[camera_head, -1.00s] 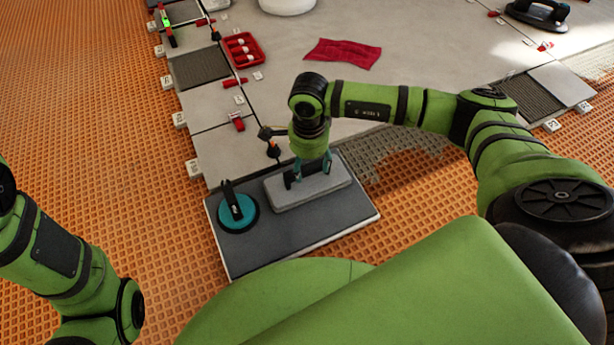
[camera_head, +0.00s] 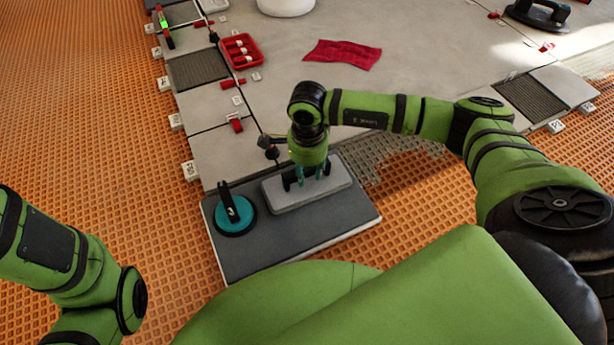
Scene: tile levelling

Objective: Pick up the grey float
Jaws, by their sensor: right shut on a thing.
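The grey float (camera_head: 312,199) lies on the dark grey board (camera_head: 262,252) in front of my body. My right gripper (camera_head: 311,178) comes down on it from above and is shut on the float's dark handle, which the fingers partly hide. The float appears to rest flat on the board. Of my left side only arm links show at the lower left; the left gripper is outside the view.
A teal suction cup (camera_head: 236,214) with a black handle stands on the board left of the float. Tiles with red clips, a red tray (camera_head: 241,51), a red cloth (camera_head: 343,54) and a white bucket (camera_head: 287,6) lie beyond. Orange matting (camera_head: 430,210) surrounds the board.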

